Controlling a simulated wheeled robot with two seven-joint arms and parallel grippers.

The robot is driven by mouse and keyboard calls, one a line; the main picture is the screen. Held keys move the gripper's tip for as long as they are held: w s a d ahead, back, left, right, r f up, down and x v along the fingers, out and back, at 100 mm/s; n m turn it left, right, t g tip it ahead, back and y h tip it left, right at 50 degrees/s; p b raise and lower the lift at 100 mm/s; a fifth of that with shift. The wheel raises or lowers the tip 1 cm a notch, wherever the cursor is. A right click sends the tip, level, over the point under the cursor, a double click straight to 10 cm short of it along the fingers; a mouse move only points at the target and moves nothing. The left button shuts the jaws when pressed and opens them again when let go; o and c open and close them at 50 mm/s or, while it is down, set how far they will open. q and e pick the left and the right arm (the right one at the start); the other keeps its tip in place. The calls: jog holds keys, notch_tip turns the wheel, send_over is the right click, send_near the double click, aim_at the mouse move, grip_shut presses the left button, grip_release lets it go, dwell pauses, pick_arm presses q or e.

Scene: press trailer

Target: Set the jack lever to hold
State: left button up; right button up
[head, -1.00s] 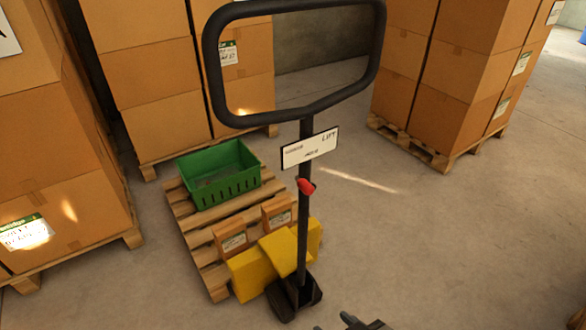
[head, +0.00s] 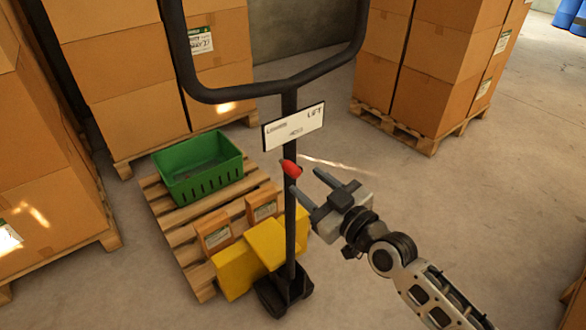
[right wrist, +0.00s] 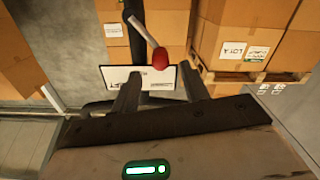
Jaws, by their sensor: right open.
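The pallet jack's dark pole (head: 290,225) stands upright under its loop handle (head: 262,91). A white label plate (head: 293,127) on the pole reads LIFT at its right end; its other words are too small to read. The red-tipped jack lever (head: 291,169) sits just below the plate. My right gripper (head: 305,181) is open, with its fingers pointing at the lever from the right. In the right wrist view the red tip (right wrist: 160,60) shows between and beyond the two open fingers (right wrist: 160,84), with no contact visible. My left gripper is out of view.
The jack's yellow body (head: 247,259) is at a wooden pallet (head: 171,222) carrying a green crate (head: 198,168) and small boxes (head: 213,233). Tall carton stacks on pallets stand left, behind and at the back right (head: 432,70). Floor (head: 480,200) to the right is clear.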

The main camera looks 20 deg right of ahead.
aim_at(298, 175)
jog(key=x, duration=0.6)
grip_shut()
